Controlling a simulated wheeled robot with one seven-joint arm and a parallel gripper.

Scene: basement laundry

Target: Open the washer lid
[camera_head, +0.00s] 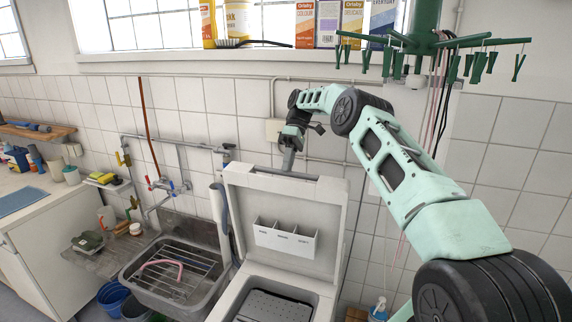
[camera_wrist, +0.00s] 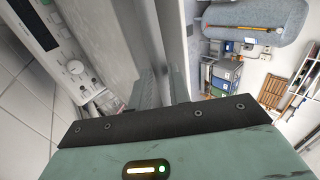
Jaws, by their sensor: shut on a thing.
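The washer lid (camera_head: 284,215) stands raised and nearly upright at the back of the washer, with a white compartment tray on its inner face. The washer's open top (camera_head: 270,300) shows a dark drum opening below it. My gripper (camera_head: 288,162) is at the lid's top edge, reaching down from above, and is shut on the lid. In the wrist view, the grey fingers (camera_wrist: 160,88) meet a pale panel edge; the exact contact is hard to make out.
A sink (camera_head: 178,275) with a wire rack stands left of the washer, with taps on the tiled wall behind. A windowsill (camera_head: 270,62) with detergent boxes is above. A green hanging peg dryer (camera_head: 430,42) is close to my arm at upper right.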

